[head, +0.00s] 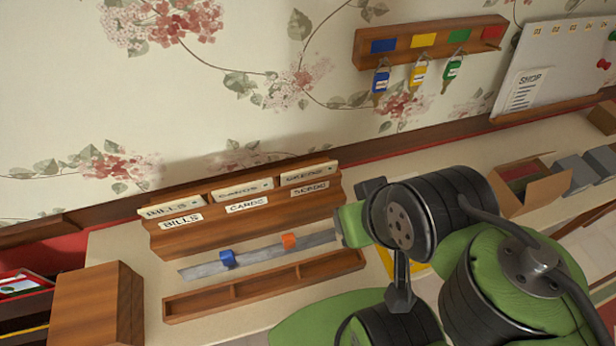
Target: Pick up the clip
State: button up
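A blue clip (227,258) and an orange clip (289,241) sit on a flat grey metal strip (257,254). The strip lies at a slant between the wooden letter sorter and a low wooden tray. The picture does not show which clip is meant. My green and black arm covers the right side of the desk. The end of my arm, with my gripper (351,222), is near the strip's right end, to the right of both clips. Its fingers are not clear, and I cannot tell whether it is open or touching the strip.
The wooden sorter (215,230) holds cards labelled bills, cards and seeds. The low compartment tray (262,289) lies in front of the strip. A wooden block (97,306) stands front left. A key rack (432,40) hangs on the wall. An open cardboard box (533,187) is at right.

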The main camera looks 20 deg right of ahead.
aim_at(227, 257)
jog(key=j+u, duration=0.15)
jog(key=u, duration=0.3)
jog(key=j+u, duration=0.2)
jog(key=u, duration=0.2)
jog(key=j+u, duration=0.15)
jog(key=u, duration=0.3)
jog(key=j+u, duration=0.15)
jog(key=u, duration=0.3)
